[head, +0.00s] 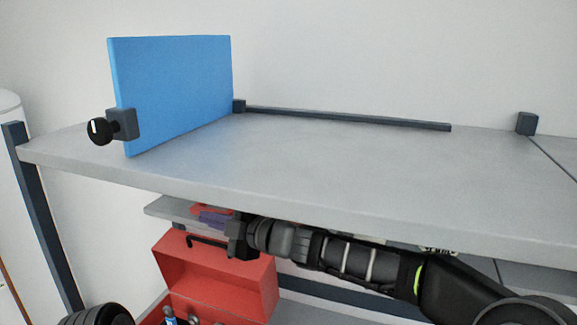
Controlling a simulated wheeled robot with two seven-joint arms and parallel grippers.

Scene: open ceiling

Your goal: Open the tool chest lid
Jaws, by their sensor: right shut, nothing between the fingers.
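The red tool chest (150,319) sits low under the grey worktop, cut off by the bottom edge of the view. Its red lid (215,282) stands raised, and tools (190,320) show inside the chest in front of it. A black handle (190,239) is at the lid's upper edge. My right gripper (232,240) is shut and empty, beside the handle's right end at the top of the lid. I cannot tell whether it touches the lid. My left gripper is not in view; a dark ribbed part of mine shows at the bottom left.
The grey worktop (330,190) overhangs the chest and my right arm closely. On it stand a blue panel (175,90) with a black knob (101,131) and a dark rail (345,117). A lower shelf (165,208) holds small items behind the lid. A dark post (45,220) stands left.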

